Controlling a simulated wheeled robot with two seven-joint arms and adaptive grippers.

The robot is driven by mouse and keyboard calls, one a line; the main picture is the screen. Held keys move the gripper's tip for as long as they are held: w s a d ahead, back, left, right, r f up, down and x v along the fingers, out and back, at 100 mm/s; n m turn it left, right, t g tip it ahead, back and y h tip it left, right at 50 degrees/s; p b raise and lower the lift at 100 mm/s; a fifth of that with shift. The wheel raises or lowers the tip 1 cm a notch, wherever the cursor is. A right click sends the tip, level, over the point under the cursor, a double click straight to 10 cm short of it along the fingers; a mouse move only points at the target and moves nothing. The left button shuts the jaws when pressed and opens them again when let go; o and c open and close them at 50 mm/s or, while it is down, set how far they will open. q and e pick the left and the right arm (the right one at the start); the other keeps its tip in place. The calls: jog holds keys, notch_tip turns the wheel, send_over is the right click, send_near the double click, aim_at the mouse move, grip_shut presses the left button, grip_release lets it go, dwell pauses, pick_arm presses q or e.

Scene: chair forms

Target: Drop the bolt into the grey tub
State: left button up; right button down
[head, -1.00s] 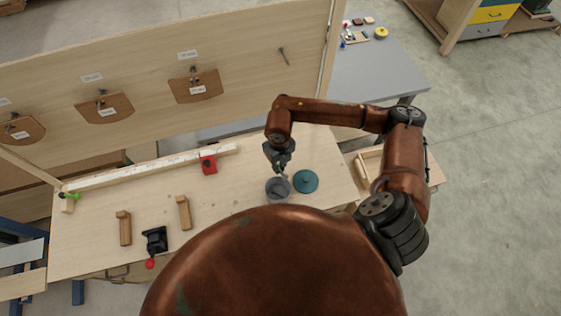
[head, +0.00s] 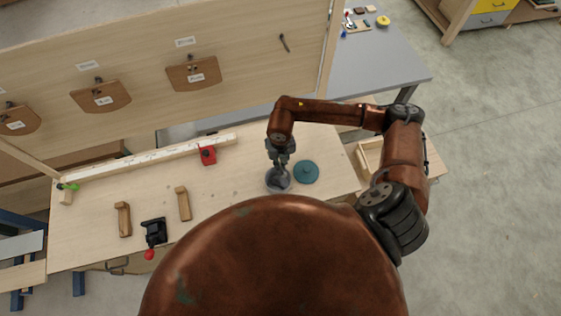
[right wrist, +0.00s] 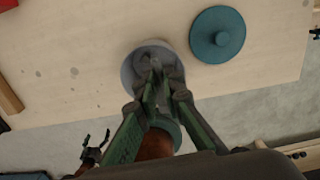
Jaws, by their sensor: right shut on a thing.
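The grey tub (head: 278,187) stands on the bench at the right, and it also shows in the right wrist view (right wrist: 131,70). My right gripper (head: 279,163) points down over the tub, its fingertips (right wrist: 160,78) overlapping the opening. It is shut on the bolt (right wrist: 156,65), of which only a small part shows between the fingertips. I cannot tell how far the bolt is above the tub's bottom. My left gripper (right wrist: 96,147) shows small at the lower left of the right wrist view, its fingers apart, away from the bench.
A round teal lid (head: 306,172) lies just right of the tub. Wooden blocks (head: 183,204) and a black clamp (head: 154,232) are on the left. An upright panel (head: 130,60) backs the bench.

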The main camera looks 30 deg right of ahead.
aim_at(281, 166)
jog(key=c, duration=2)
grip_release()
jog(key=shift+o, duration=0.2)
notch_tip(281, 166, up, 12)
